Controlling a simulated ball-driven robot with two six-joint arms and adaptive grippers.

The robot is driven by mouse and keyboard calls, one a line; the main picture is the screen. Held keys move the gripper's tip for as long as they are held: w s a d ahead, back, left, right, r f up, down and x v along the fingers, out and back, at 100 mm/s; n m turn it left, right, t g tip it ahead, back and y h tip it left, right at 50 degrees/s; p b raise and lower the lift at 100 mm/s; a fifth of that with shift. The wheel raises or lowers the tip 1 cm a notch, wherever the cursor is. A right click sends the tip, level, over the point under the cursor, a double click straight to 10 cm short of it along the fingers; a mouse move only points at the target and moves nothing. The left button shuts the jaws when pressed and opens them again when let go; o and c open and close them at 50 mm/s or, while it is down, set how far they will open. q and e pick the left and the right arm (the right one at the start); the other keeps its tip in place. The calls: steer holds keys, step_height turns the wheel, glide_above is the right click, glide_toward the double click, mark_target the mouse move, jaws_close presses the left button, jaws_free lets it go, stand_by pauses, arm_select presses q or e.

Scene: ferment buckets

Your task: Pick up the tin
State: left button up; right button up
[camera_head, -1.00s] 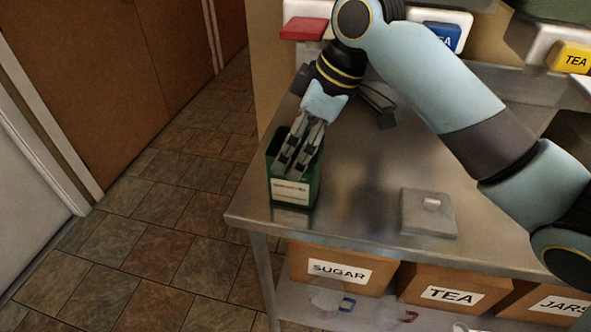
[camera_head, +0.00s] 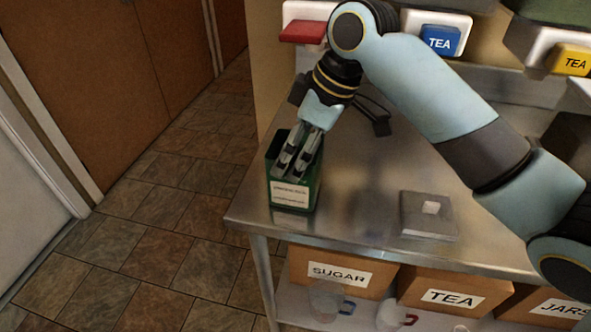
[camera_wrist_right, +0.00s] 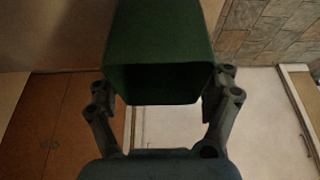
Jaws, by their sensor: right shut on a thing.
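The tin (camera_head: 291,194) is a dark green, box-shaped container with a white label on its front. It is upright at the left front corner of the steel table. My right gripper (camera_head: 294,163) reaches down to it from above and behind. In the right wrist view, the green tin (camera_wrist_right: 160,75) lies between the two fingers, which are shut on it. I cannot tell whether its base is touching the table. The label's print is too small to read. My left gripper is not in view.
The steel table (camera_head: 345,205) has a flat grey slab (camera_head: 428,222) to the right of the tin. Boxes marked SUGAR (camera_head: 335,272) and TEA (camera_head: 440,292) sit on the shelf below. Dispensers with red (camera_head: 302,32) and blue (camera_head: 440,40) fronts are behind.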

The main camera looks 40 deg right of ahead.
steer(key=s+d+r+p, duration=0.2)
steer(key=s+d+r, duration=0.5)
steer(key=d+r, duration=0.2)
steer(key=shift+a+p+v, duration=0.25)
steer(key=shift+p+v, duration=0.15)
steer(key=shift+v, duration=0.55)
